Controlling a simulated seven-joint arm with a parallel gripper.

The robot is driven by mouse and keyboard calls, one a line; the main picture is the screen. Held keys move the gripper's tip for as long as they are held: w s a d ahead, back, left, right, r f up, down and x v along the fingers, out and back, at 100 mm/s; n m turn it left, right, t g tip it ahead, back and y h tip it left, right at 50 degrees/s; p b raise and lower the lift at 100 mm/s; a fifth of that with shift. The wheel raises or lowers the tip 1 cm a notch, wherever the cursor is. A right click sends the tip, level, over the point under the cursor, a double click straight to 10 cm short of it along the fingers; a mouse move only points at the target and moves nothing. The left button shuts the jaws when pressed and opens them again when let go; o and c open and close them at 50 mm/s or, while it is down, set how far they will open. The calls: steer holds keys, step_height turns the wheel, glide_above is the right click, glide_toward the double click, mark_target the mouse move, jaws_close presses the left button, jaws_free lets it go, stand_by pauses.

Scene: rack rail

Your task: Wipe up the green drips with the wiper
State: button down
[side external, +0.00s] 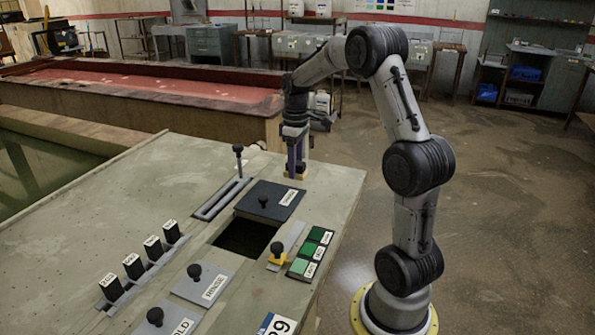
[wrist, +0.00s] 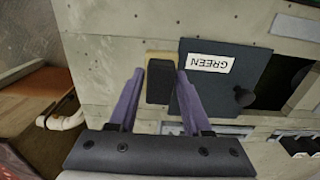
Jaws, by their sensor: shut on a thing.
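My gripper (side external: 294,168) points down over the far right corner of the grey bench. In the wrist view my gripper (wrist: 160,78) has its purple fingers on either side of a block with a black grip and a tan pad, which looks like the wiper (wrist: 159,82). In the side view the wiper (side external: 301,169) is small and partly hidden by the fingers. It is at or just above the bench top; I cannot tell if it touches. I make out no green drips in either view.
A dark lid (side external: 270,201), labelled GREEN in the wrist view (wrist: 225,75), lies beside a square dark opening (side external: 243,238). The bench's far left is clear.

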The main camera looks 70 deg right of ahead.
steer(key=shift+r, duration=2.75)
steer(key=shift+w+d+m, duration=0.15)
steer(key=shift+m, duration=0.85)
steer(key=shift+w+f+m, duration=0.1)
steer(key=shift+w+m, duration=0.15)
steer(key=shift+m, duration=0.35)
steer(key=w+a+m, duration=0.1)
steer(key=w+a, duration=0.1)
steer(key=w+a+f, duration=0.1)
steer(key=w+a, duration=0.1)
steer(key=w+a+f+m, duration=0.1)
steer(key=shift+w+a+m, duration=0.3)
steer(key=shift+w+a, duration=0.1)
steer(key=w+a, duration=0.1)
steer(key=a, duration=0.1)
steer(key=w+a+f, duration=0.1)
steer(key=a, duration=0.1)
steer(key=w+a, duration=0.2)
steer(key=a, duration=0.1)
steer(key=shift+f, duration=0.3)
steer(key=w+a+f, duration=0.1)
steer(key=a, duration=0.3)
steer(key=a+n, duration=0.1)
steer(key=a, duration=0.4)
steer(key=w+a+f+n, duration=0.1)
steer(key=a, duration=0.4)
steer(key=shift+w+f, duration=0.3)
steer(key=shift+w, duration=0.05)
